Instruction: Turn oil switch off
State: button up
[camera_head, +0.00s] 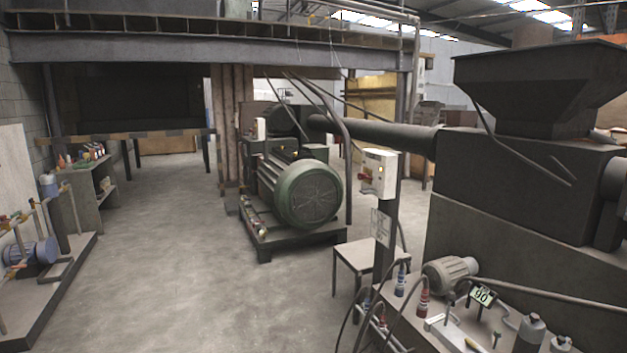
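A white switch box (379,172) is fixed to a dark post right of the picture's middle. It has a small orange-red light near its top and a red part on its left side. No label on it can be read, so I cannot tell whether it is the oil switch or which way it is set. A sheet of paper (381,228) with unreadable print hangs lower on the post. My gripper is not in view.
A large green motor (308,193) stands on a low base in the middle. A small table (358,255) stands by the post. A dark hopper machine (535,150) fills the right side, with a cluttered bench (450,335) before it. The concrete floor (190,265) at centre-left is clear.

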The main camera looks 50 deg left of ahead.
aim_at(362, 175)
jog(key=u, duration=1.7)
jog(key=k, duration=0.6)
jog(key=u, duration=0.8)
jog(key=i, duration=1.35)
jog(key=u, duration=0.4)
jog(key=i, duration=1.45)
jog(key=z, duration=1.25)
jog(key=i, duration=0.95)
jog(key=z, duration=0.9)
